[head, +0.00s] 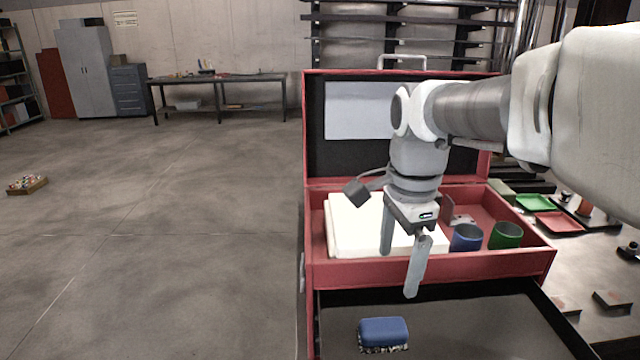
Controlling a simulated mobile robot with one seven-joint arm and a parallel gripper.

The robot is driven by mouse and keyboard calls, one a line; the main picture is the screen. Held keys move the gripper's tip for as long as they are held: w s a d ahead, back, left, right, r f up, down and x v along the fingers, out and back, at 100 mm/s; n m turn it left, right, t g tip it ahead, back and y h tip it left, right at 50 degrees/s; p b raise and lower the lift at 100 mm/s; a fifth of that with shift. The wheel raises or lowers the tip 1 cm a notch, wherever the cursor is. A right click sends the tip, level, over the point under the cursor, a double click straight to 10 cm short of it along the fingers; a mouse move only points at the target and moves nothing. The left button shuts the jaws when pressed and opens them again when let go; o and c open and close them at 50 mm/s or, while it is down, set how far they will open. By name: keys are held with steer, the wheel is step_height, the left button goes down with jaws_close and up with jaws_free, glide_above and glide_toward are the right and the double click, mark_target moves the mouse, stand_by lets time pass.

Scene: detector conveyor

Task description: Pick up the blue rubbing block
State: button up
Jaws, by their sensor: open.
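The blue rubbing block (384,331) lies in the open dark drawer (470,318), near its front left. It has a smooth blue top and a speckled underside edge. My gripper (399,274) hangs from the arm above and behind the block, with its two fingers spread apart and nothing between them. The fingers point down, in front of the red case's upper compartment. The gripper is apart from the block.
The red case (430,270) has its lid raised at the back. Green and red trays (558,223) lie at right. Open floor spreads at left.

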steer(key=w+m, duration=0.2)
steer(key=p, duration=0.1)
glide_toward(384, 325)
steer(key=shift+g, duration=0.3)
steer(key=f, duration=1)
steer(key=shift+w+f, duration=0.15)
steer(key=shift+w, duration=0.05)
jaws_close()
